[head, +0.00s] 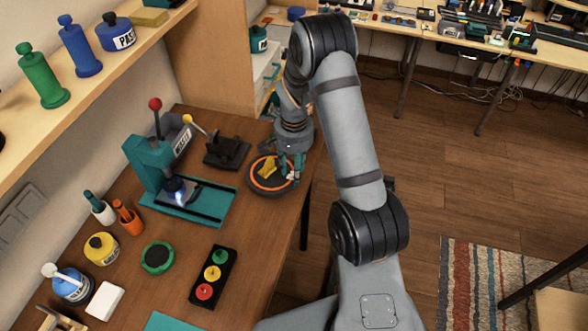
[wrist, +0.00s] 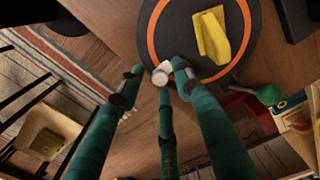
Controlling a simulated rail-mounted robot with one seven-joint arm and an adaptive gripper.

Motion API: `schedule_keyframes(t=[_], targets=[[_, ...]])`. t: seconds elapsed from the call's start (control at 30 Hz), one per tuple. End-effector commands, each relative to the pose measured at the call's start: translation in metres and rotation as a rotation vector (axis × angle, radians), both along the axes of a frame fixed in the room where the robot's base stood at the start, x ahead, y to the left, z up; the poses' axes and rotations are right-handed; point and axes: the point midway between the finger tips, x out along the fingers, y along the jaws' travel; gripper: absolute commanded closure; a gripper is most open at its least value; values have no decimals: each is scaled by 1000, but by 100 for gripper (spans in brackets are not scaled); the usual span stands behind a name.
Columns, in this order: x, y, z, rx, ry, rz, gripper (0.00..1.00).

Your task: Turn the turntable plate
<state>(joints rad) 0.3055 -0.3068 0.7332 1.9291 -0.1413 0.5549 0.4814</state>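The turntable plate (head: 262,187) is a dark disc with an orange ring, at the table's right edge in the head view. It fills the top middle of the wrist view (wrist: 178,30). A yellow block (head: 268,168) lies on it and also shows in the wrist view (wrist: 212,36). A small white knob (wrist: 161,75) sits at the plate's rim. My gripper (head: 291,172) is at the rim with its teal fingers (wrist: 156,76) spread around the knob. The left finger is clear of the knob; the middle and right fingertips are close, and contact is unclear.
A teal press (head: 150,165) and a dark stand with a yellow-knobbed lever (head: 226,152) are left of the plate. A red, yellow and green button panel (head: 212,275) is nearer. In the wrist view, a green ball knob (wrist: 269,95) is right of the fingers.

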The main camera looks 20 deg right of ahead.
Motion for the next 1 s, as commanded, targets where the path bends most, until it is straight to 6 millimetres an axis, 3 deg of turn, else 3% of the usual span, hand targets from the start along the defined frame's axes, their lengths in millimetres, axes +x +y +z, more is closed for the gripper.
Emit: schedule_keyframes(t=[0.57,1.0], targets=[[0,0,0,0,0,0,100],[0,0,0,0,0,1,100]])
